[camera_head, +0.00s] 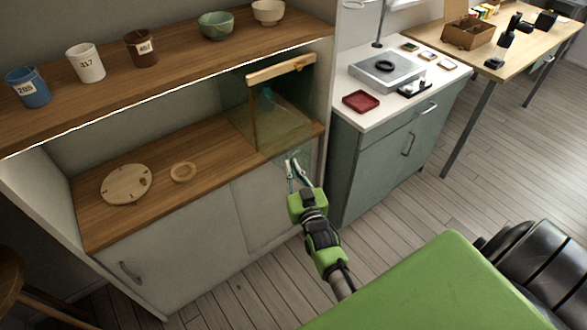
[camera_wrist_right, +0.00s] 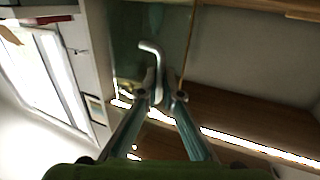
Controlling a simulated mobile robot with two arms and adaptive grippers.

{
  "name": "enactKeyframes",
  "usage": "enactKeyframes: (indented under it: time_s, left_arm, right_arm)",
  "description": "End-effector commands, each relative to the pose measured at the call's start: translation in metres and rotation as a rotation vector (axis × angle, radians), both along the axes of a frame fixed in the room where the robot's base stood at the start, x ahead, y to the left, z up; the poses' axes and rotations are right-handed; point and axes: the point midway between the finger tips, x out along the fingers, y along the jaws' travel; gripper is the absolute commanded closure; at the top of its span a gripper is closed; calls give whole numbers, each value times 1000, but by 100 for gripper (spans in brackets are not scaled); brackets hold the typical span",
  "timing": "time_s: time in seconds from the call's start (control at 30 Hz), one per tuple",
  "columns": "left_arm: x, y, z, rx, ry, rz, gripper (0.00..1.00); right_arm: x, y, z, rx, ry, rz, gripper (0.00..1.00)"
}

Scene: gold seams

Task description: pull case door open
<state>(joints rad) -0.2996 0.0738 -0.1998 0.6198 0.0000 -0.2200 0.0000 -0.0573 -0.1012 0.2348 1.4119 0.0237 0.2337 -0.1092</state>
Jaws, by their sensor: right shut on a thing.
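The glass case (camera_head: 252,112) stands at the right end of the middle wooden shelf, with a pale wooden top rail and a wooden post. A small teal thing (camera_head: 267,97) shows dimly through its glass. My right gripper (camera_head: 297,165) is at the case's front lower right, its fingers pointing up toward it. In the right wrist view a bent metal handle (camera_wrist_right: 151,50) stands between the closed fingertips (camera_wrist_right: 160,97), which are shut on it. The door's edges are hard to make out, so I cannot tell how far it stands open. My left gripper is not in view.
Blue (camera_head: 28,87), white (camera_head: 86,63) and brown (camera_head: 141,48) cups and two bowls stand on the upper shelf. A wooden disc (camera_head: 126,184) and ring (camera_head: 183,172) lie left of the case. A green cabinet (camera_head: 385,160) stands to the right. Bare floor lies in front.

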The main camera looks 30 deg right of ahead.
Motion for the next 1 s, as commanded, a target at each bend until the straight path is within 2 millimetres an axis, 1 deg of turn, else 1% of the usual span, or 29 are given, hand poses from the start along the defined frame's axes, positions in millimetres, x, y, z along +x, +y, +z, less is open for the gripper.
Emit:
enactKeyframes:
  time_s: [0.03, 0.07, 0.1, 0.13, 0.17, 0.57, 0.67, 0.77, 1.0]
  left_arm:
    - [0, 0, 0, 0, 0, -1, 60]
    - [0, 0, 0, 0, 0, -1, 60]
    - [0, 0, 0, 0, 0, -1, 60]
    - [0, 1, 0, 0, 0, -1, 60]
    - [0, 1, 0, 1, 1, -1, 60]
    - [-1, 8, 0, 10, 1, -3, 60]
    - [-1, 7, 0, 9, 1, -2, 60]
    - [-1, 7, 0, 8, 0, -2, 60]
    - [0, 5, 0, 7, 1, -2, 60]
  right_arm:
    - [5, 3, 9, -2, -18, 5, 100]
    - [5, 3, 9, -2, -18, 5, 100]
    - [5, 3, 9, -2, -18, 5, 86]
    - [5, 3, 9, -2, -18, 5, 79]
    - [5, 3, 8, -2, -16, 5, 77]
    - [0, 1, 4, -1, -7, 1, 77]
    - [-8, 3, 2, 1, -5, 1, 77]
    - [-23, 7, 2, 1, -4, 1, 77]
    - [-70, 20, 2, 1, -5, 2, 77]
